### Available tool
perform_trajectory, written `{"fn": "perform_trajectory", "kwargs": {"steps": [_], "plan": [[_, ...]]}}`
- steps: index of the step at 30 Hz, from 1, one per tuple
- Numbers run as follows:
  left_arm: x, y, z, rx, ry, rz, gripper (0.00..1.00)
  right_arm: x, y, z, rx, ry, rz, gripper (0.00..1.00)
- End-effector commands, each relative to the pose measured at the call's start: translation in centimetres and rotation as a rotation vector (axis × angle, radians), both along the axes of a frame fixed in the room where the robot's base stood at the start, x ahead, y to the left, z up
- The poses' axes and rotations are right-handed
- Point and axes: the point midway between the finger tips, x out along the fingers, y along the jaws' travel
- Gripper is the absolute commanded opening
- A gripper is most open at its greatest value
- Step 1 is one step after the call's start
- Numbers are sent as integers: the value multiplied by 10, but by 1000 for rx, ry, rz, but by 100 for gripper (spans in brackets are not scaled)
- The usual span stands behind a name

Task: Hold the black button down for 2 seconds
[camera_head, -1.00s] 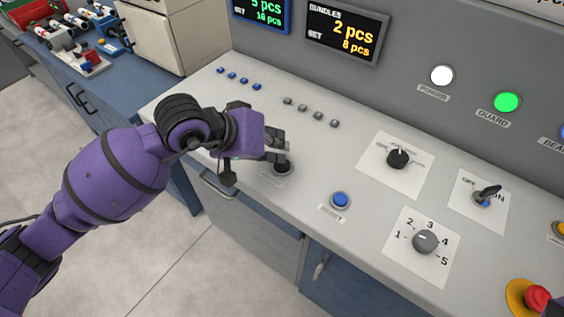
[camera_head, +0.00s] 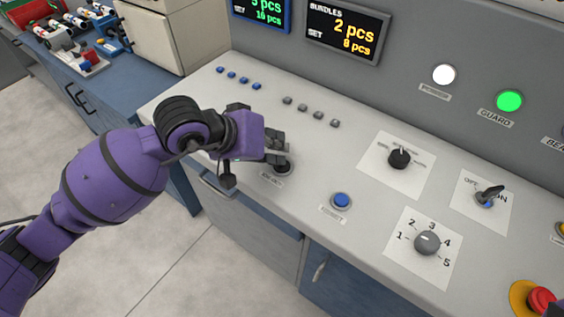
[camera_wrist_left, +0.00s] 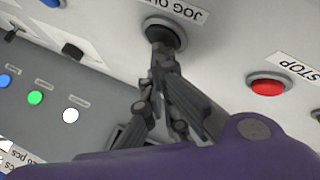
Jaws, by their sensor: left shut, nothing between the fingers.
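The black button (camera_head: 283,169) is round and sits on the light grey console, near its front edge, in the head view. In the left wrist view the black button (camera_wrist_left: 165,30) sits in a grey ring beside a label reading "JOG OUT". My left gripper (camera_head: 280,154) is shut and empty, with its fingertips right at the button. In the left wrist view the shut fingertips (camera_wrist_left: 160,50) overlap the button's near edge and hide part of it. I cannot tell whether they touch it or whether it is pressed.
A blue button (camera_head: 341,201) lies right of the black one, with a numbered dial (camera_head: 427,242) further right. A red button (camera_wrist_left: 266,87) labelled "STOP" is nearby in the wrist view. Small blue and grey buttons line the console's back. A red emergency knob (camera_head: 541,299) is at lower right.

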Motion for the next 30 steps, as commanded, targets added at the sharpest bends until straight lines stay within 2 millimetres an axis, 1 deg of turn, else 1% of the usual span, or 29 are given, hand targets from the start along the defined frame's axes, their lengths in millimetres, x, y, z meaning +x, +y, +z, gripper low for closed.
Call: {"fn": "perform_trajectory", "kwargs": {"steps": [6,10,30], "plan": [[-1,0,-1,1,3,0,0,-7,-1,-1,-1,11,-4,0],[-1,0,-2,1,3,0,0,-8,-1,-1,-1,12,-4,0],[-1,0,-2,1,3,0,0,4,1,1,1,-7,1,0]]}}
